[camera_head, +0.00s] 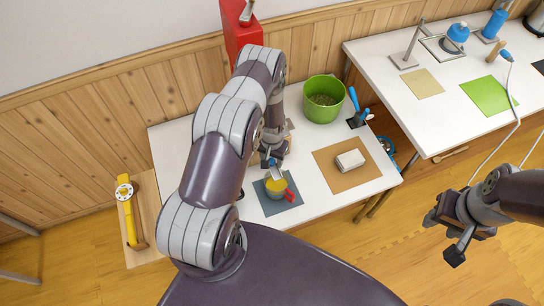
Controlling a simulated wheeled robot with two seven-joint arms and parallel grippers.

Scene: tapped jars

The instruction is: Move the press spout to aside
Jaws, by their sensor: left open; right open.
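I cannot tell for sure which part is the press spout. A red jar (240,38) stands at the back of the white table, with a grey metal fitting (247,12) near its top. My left arm hides much of the table's left half. My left gripper (272,162) is open, just above and behind a yellow cup (276,187) with a red handle. A small pale-blue piece shows between gripper and cup; whether they touch is unclear. The cup is on a dark grey mat (272,207). My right gripper (442,236) is open and empty, over the floor at the right.
A green pot (323,98) stands behind the cup. A blue-handled item (355,106) is at the table's right edge. A white block (350,160) lies on a brown mat (335,180). A second table (437,120) stands at the back right. A yellow tool (129,215) lies at the left.

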